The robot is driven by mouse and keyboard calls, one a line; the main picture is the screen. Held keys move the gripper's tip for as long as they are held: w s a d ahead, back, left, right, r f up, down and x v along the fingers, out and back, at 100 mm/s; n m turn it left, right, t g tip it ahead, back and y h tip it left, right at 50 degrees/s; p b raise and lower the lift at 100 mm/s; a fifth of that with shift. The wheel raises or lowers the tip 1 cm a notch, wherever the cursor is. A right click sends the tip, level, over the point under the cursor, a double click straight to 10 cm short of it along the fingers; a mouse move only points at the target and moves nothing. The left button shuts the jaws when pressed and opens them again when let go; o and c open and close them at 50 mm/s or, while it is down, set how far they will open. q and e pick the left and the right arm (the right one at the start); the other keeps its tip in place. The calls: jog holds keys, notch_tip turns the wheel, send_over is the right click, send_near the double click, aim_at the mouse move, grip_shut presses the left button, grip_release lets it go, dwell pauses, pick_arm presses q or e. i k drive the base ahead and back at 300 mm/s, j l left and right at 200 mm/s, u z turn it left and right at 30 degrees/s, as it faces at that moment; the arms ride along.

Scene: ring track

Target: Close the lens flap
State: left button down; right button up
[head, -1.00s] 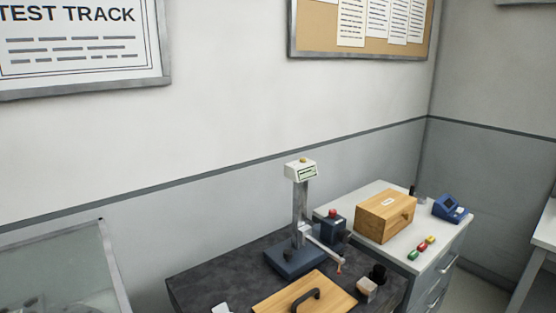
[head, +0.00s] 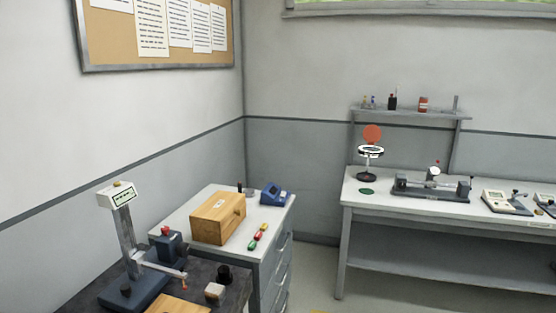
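A ring-shaped magnifier with a white rim (head: 370,151) stands on a dark round base at the left end of the white workbench (head: 405,208). A round orange-red flap (head: 372,134) stands up above the ring, raised off it, so the lens looks uncovered. A dark green disc (head: 367,191) lies on the bench in front of the base. The magnifier is far off and small. Neither of my grippers is in view.
A grey cabinet (head: 262,262) holds a wooden box (head: 218,217), a blue device (head: 273,193) and small coloured blocks. A dark table with a height gauge (head: 124,230) is at the lower left. Open floor (head: 312,268) lies between cabinet and workbench.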

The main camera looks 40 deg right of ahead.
aim_at(372, 134)
jog(key=z, duration=1.75)
jog(key=i+l+u, duration=0.1)
jog(key=i+l, duration=0.15)
jog(key=i, duration=0.3)
jog(key=i+l+u, duration=0.1)
jog(key=i+l, duration=0.2)
jog(key=i, duration=0.25)
